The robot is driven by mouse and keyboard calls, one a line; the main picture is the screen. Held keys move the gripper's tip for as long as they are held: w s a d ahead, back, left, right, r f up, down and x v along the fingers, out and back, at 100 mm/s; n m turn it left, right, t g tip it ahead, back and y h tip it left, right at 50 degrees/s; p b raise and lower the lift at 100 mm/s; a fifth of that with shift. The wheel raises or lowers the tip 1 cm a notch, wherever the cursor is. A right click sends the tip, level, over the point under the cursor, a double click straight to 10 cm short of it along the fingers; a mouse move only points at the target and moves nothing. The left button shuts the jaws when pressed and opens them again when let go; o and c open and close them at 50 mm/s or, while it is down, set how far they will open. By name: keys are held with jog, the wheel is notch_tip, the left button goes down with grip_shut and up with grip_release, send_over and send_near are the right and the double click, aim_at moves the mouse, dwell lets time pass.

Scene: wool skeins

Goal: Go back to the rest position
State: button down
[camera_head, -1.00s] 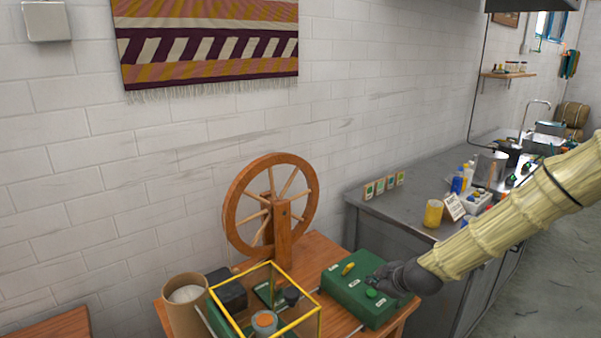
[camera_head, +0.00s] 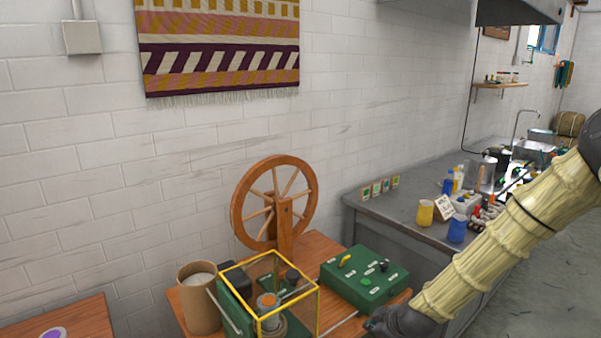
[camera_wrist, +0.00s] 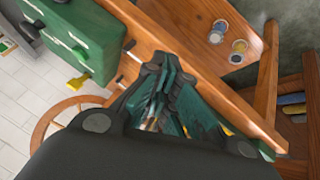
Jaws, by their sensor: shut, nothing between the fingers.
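My gripper (camera_head: 382,321) is at the lower right of the head view, at the end of my cream-sleeved arm. It is just in front of the wooden table's near right corner, below the green control box (camera_head: 362,279). In the wrist view my gripper (camera_wrist: 160,88) is shut and empty, with its fingers close together. The control box also shows in the wrist view (camera_wrist: 95,30), at the upper left and apart from the fingers. A yellow lever, a green button and a dark knob sit on its top.
A yellow-framed case (camera_head: 318,300) and a brown canister (camera_head: 199,303) stand left of the box, with a spinning wheel (camera_head: 286,225) behind. A grey counter (camera_head: 400,207) holds a yellow cup (camera_head: 425,212) and bottles. Open floor (camera_head: 545,290) lies at the right.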

jog(key=s+f+m+g+h, duration=0.1)
jog(key=s+f+m+g, duration=0.15)
jog(key=s+f, duration=0.6)
jog(key=s+f+m+g, duration=0.1)
jog(key=s+f+m, duration=0.3)
jog(key=s, duration=0.7)
jog(key=s+f+m+g+h, duration=0.1)
jog(key=s+f+g, duration=0.1)
jog(key=s+f, duration=0.6)
jog(key=s+d+f+m+g, duration=0.1)
jog(key=s+m, duration=0.3)
jog(key=s, duration=1)
jog(key=shift+s+d+g+h, duration=0.2)
jog(key=shift+d+g+h, duration=0.1)
jog(key=shift+d+g, duration=0.25)
jog(key=shift+f, duration=0.1)
